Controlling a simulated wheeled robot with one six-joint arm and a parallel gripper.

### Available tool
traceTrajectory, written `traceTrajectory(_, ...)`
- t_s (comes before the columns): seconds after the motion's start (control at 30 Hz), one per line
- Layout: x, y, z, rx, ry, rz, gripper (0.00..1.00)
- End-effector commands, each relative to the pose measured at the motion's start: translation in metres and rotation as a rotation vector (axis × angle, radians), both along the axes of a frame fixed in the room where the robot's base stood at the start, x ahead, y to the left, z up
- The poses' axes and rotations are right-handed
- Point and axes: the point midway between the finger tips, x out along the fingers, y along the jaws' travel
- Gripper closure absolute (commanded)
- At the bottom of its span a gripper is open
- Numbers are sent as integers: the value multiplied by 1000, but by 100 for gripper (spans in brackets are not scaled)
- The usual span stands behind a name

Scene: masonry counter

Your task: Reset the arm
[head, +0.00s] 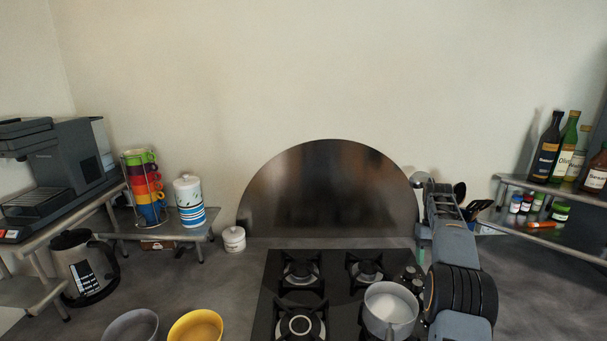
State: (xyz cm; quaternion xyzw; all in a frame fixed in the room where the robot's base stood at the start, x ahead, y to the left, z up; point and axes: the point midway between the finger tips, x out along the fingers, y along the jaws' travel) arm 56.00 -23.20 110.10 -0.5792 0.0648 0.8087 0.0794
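My arm rises from the bottom right of the head view, in front of the counter just right of the hob. Its grey links and a black ribbed joint show. I cannot make out my gripper or its fingertips, and nothing held can be seen. The arm covers part of the counter and part of the utensils behind it.
A pot (390,310) stands on the hob (333,270), close left of my arm. Bottles (546,150) stand on the right shelf (525,184). Bowls (195,328) and a kettle (84,268) are left. Counter between kettle and hob is partly clear.

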Motion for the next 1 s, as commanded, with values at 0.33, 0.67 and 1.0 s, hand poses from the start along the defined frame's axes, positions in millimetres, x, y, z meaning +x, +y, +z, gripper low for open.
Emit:
traceTrajectory(0.33, -59, 111, 84, -75, -272, 101, 38)
traceTrajectory(0.67, -172, 195, 80, -85, -534, 168, 38)
traceTrajectory(1.0, -246, 227, 37, -67, -692, 197, 38)
